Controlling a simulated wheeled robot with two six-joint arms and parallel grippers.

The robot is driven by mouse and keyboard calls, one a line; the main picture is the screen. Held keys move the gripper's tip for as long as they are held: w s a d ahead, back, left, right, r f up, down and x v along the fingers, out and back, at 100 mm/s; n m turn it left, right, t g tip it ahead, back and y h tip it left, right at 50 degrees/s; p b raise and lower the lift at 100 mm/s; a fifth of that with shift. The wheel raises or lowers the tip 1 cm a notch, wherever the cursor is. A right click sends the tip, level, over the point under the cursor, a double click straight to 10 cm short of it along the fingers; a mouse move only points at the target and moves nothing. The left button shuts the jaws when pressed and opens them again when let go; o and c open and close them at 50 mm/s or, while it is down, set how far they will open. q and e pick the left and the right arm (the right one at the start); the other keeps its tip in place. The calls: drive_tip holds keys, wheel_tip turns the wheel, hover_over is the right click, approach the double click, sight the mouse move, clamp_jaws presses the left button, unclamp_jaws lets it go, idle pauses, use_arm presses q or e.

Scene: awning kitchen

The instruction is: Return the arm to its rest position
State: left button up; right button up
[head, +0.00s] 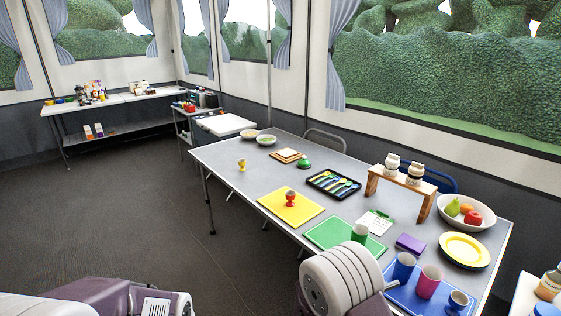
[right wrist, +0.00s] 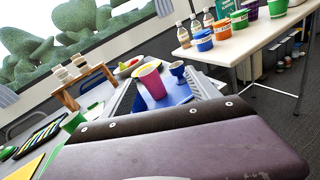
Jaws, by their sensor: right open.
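My right gripper (right wrist: 162,80) is open in the right wrist view, with its pale fingers apart and nothing seen held between them. Beyond the fingers are the blue mat (right wrist: 178,98), a magenta cup (right wrist: 152,83) and a small blue cup (right wrist: 178,69). In the head view my right arm (head: 342,280) rises at the bottom centre, in front of the table's near edge. Only pale and purple parts of my body show at the bottom left, and my left gripper is not in view.
The grey table (head: 228,160) carries a yellow mat (head: 290,207), green mat (head: 330,238), cutlery tray (head: 333,184), wooden stand (head: 400,187), fruit bowl (head: 466,212) and yellow plate (head: 465,249). A white side table (right wrist: 250,43) holds bottles and jars. Open floor (head: 120,210) lies left.

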drive_tip(key=s+d+r+m+g+y, duration=0.1)
drive_tip(key=s+d+m+g, duration=0.4)
drive_tip(key=s, duration=0.1)
drive_tip(key=s+a+f+m+g+y, duration=0.3)
drive_tip(key=s+f+m+g+y, duration=0.2)
drive_tip(key=s+m+y, duration=0.5)
drive_tip(key=w+a+f+m+t+y, duration=0.2)
drive_tip(key=w+a+m+t+y, duration=0.1)
drive_tip(key=a, duration=0.3)
drive_tip(key=w+a+f+m+t+y, duration=0.2)
drive_tip(key=w+a+y, duration=0.1)
drive_tip(key=a, duration=0.4)
wheel_tip(320, 180, up, 16)
drive_tip(key=p, duration=1.6)
drive_tip(key=shift+w+d+r, duration=0.15)
drive_tip(key=shift+r, duration=0.05)
